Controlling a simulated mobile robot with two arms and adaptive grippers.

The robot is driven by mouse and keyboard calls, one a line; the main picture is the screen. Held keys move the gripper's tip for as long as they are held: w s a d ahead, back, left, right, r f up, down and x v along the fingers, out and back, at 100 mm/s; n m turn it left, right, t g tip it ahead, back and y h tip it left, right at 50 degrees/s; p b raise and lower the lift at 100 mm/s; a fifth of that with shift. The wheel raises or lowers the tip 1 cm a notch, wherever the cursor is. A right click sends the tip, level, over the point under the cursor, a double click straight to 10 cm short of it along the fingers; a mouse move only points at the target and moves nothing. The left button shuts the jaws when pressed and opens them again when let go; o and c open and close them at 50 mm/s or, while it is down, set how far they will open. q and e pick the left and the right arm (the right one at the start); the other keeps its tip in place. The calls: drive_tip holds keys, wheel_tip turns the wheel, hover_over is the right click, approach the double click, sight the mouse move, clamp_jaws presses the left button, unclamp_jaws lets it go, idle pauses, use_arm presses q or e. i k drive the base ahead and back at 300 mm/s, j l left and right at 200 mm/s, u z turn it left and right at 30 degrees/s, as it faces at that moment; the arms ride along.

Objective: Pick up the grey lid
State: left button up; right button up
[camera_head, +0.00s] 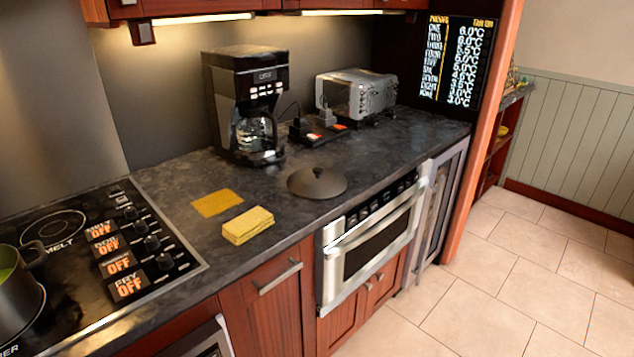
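The grey lid (317,184) lies on the dark countertop (180,195), near its front edge and above the built-in microwave drawer (375,240). It is round and dark grey, with a small knob on top, and nothing covers it. Neither of my grippers shows in the head view.
Left of the lid are a yellow sponge (248,225) and a flat yellow cloth (217,203). A black coffee maker (245,105) and a silver toaster oven (357,95) stand behind. A cooktop (95,250) with a dark pot (18,290) is at left. Tiled floor (510,270) at right is clear.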

sight(316, 182)
drive_tip(key=u, duration=1.8)
drive_tip(key=k+l, duration=0.1)
drive_tip(key=l, duration=0.8)
drive_tip(key=k+u, duration=0.05)
